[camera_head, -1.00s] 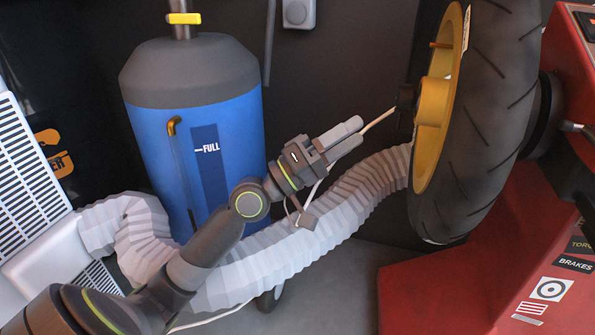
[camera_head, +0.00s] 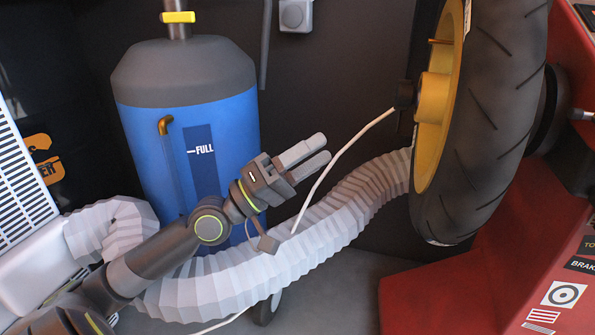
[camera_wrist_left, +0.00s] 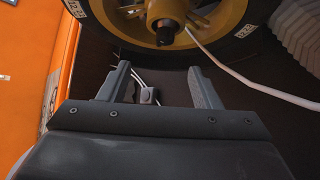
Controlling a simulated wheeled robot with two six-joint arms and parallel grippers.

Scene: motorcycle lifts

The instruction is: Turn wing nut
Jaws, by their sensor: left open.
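A dark knob-like piece (camera_head: 405,96) sits at the centre of the yellow wheel hub (camera_head: 432,101), and it also shows in the left wrist view (camera_wrist_left: 167,32). I take it for the wing nut, but its wings cannot be made out. A white cable (camera_head: 343,154) runs from beside it down to the left. My left gripper (camera_head: 325,149) is open and empty, below and left of the knob and apart from it. In the left wrist view its two fingers (camera_wrist_left: 158,77) stand apart, with the knob beyond them. My right gripper is not in view.
The black tyre (camera_head: 485,120) is mounted on a red machine (camera_head: 500,265) at right. A ribbed white hose (camera_head: 340,215) runs below my left gripper. A blue tank (camera_head: 238,130) stands behind my arm.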

